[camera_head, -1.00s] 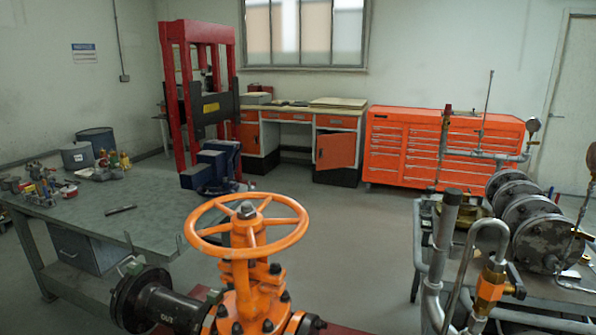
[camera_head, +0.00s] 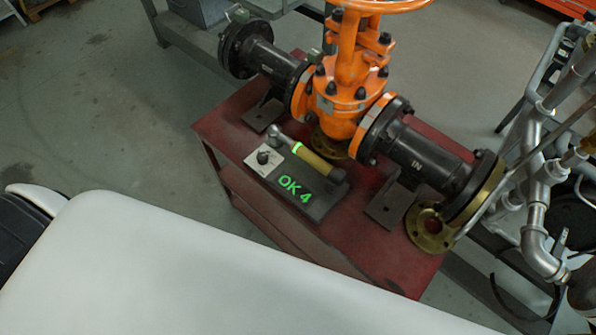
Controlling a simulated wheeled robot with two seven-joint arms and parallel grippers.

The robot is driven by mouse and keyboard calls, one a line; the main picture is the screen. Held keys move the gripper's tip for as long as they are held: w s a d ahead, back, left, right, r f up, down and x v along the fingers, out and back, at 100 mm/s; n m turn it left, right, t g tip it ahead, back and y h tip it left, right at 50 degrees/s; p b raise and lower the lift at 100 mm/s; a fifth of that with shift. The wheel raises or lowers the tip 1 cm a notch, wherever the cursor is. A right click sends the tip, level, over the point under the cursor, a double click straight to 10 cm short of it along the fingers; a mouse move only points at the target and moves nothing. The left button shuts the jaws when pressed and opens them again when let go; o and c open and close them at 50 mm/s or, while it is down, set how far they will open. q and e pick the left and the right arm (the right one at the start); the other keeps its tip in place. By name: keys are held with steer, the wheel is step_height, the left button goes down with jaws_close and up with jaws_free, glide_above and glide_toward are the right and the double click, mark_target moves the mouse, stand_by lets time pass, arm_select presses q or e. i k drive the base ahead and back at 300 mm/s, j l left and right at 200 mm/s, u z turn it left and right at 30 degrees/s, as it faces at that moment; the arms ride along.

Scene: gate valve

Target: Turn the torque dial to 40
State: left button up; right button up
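The torque dial (camera_head: 263,157) is a small dark knob on a pale square plate, on a dark base on the red bench (camera_head: 215,127). Its markings and setting are too small to read. On the same base, a torque wrench (camera_head: 312,160) with a yellowish handle and a lit green band lies beside the dial. Neither gripper is in view.
An orange gate valve (camera_head: 345,95) with dark flanged pipes stands on the bench just behind the dial. A brass flange (camera_head: 430,232) lies at the bench's right. Grey metal pipework (camera_head: 538,190) stands on the right. Floor is clear at left.

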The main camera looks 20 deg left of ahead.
mark_target(263, 159)
steer(key=u, duration=1)
